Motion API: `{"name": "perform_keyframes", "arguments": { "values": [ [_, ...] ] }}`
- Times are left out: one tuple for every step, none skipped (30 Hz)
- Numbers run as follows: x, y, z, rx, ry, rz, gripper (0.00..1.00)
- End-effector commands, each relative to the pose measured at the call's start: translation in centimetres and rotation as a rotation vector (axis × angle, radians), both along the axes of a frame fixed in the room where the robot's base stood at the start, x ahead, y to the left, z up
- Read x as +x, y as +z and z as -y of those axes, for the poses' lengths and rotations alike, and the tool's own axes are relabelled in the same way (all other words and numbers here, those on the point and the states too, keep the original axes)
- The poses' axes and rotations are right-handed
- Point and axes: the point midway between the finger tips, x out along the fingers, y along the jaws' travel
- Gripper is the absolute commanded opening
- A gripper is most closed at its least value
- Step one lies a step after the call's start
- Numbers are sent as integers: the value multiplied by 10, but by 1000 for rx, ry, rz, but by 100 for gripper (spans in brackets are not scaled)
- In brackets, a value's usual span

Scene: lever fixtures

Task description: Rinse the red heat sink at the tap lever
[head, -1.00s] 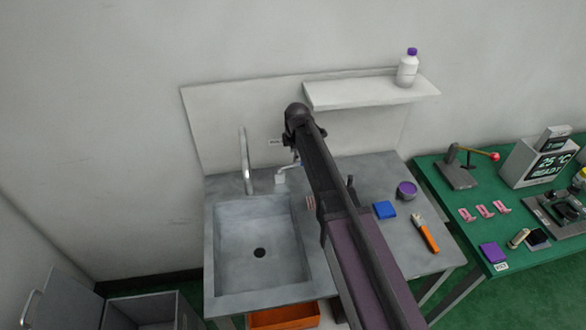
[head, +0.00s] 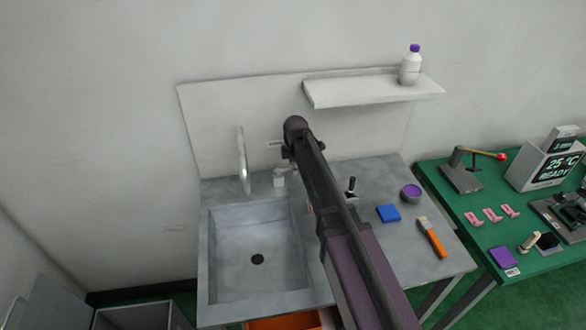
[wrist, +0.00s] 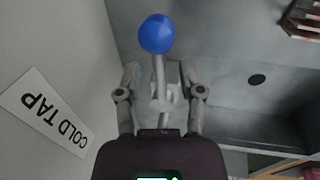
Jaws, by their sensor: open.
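In the wrist view the tap lever, a grey stem with a blue ball knob (wrist: 156,34), stands between the spread fingers of my gripper (wrist: 160,72). The jaws are open, and I cannot tell whether a finger touches the stem. A COLD TAP label (wrist: 45,112) is on the wall beside it. A dark reddish finned block (wrist: 305,18), likely the red heat sink, is cut off at the top right corner. In the head view the tap spout (head: 243,160) rises behind the sink (head: 208,255); my arm hides the knob and most of the heat sink.
The counter right of the sink holds a dark upright handle (head: 351,187), a blue block (head: 388,213), a purple round container (head: 410,193) and an orange-handled brush (head: 432,238). A shelf (head: 345,93) with a bottle (head: 411,65) overhangs the back. The sink basin looks empty.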

Motion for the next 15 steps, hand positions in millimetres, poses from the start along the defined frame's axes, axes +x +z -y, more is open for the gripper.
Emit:
{"name": "perform_keyframes", "arguments": {
  "values": [
    [0,0,0,0,0,0,50],
    [0,0,0,0,0,0,50],
    [0,0,0,0,0,0,50],
    [0,0,0,0,0,0,50],
    [0,0,0,0,0,0,50],
    [0,0,0,0,0,0,50],
    [0,0,0,0,0,0,50],
    [0,0,0,0,1,0,50],
    [0,0,0,0,1,0,38],
    [0,0,0,0,1,0,29],
    [0,0,-1,0,1,0,20],
    [0,0,-1,0,1,0,8],
    [0,0,-1,0,1,0,0],
    [0,0,-1,0,1,0,0],
    [0,0,-1,0,1,0,0]
  ]
}}
